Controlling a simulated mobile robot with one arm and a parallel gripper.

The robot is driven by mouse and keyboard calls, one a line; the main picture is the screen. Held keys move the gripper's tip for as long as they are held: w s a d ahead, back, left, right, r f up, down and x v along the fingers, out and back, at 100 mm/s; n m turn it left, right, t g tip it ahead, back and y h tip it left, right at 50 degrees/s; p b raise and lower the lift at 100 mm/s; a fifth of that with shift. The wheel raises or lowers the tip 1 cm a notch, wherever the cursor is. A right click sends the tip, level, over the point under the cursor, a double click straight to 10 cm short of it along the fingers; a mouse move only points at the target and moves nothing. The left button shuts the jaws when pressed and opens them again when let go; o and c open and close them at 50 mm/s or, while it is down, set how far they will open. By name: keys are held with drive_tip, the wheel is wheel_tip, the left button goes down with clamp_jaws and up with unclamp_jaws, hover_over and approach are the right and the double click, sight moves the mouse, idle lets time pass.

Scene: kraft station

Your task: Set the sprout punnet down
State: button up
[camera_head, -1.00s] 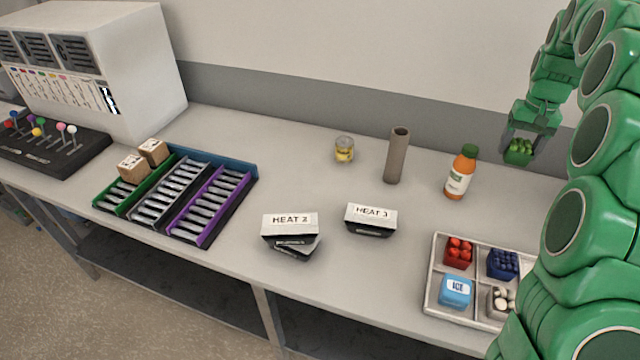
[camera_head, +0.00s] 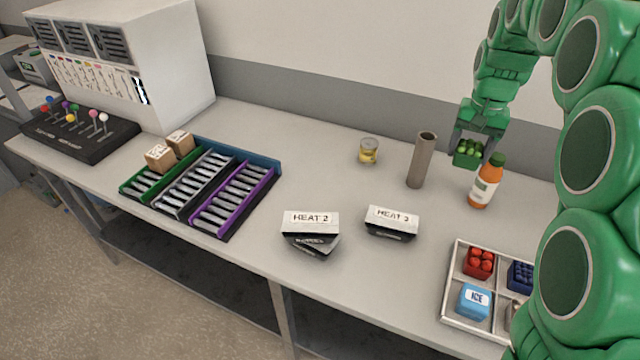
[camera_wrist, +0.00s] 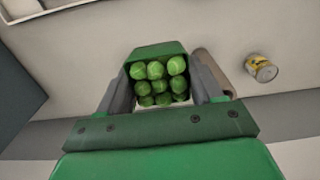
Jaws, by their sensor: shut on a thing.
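The sprout punnet (camera_head: 467,153) is a small green box filled with several round green sprouts. My gripper (camera_head: 470,142) is shut on it and holds it above the back of the bench, between the grey-brown tube and the orange bottle. In the wrist view, the punnet (camera_wrist: 156,78) sits upright between the two grey fingers, its sprouts facing the camera. Its underside is hidden there, and I cannot tell its exact height above the bench (camera_head: 330,180).
A tube (camera_head: 420,162) stands just left of the punnet and a bottle (camera_head: 485,183) just right. Black-and-white HEAT packs (camera_head: 310,225) lie in front. A divided tray (camera_head: 452,300) is at front right. Cutlery bins (camera_head: 232,207) are left.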

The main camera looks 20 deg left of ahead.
drive_tip(key=s+a, duration=1.5)
drive_tip(key=w+a+f, duration=0.1)
drive_tip(key=w+f, duration=0.2)
drive_tip(key=f, duration=0.1)
drive_tip(key=w+a+f, duration=0.2)
drive_tip(key=w+f, duration=0.2)
drive_tip(key=f, duration=0.1)
drive_tip(key=w+a+f, duration=0.2)
drive_tip(key=w+f, duration=0.2)
drive_tip(key=shift+f, duration=0.35)
drive_tip(key=shift+w+a+f, duration=0.3)
drive_tip(key=shift+w+f, duration=0.15)
drive_tip(key=shift+f, duration=0.15)
drive_tip(key=shift+w+a+f, duration=0.15)
drive_tip(key=shift+w+f, duration=0.1)
drive_tip(key=shift+f, duration=1.6)
drive_tip(key=shift+f, duration=0.1)
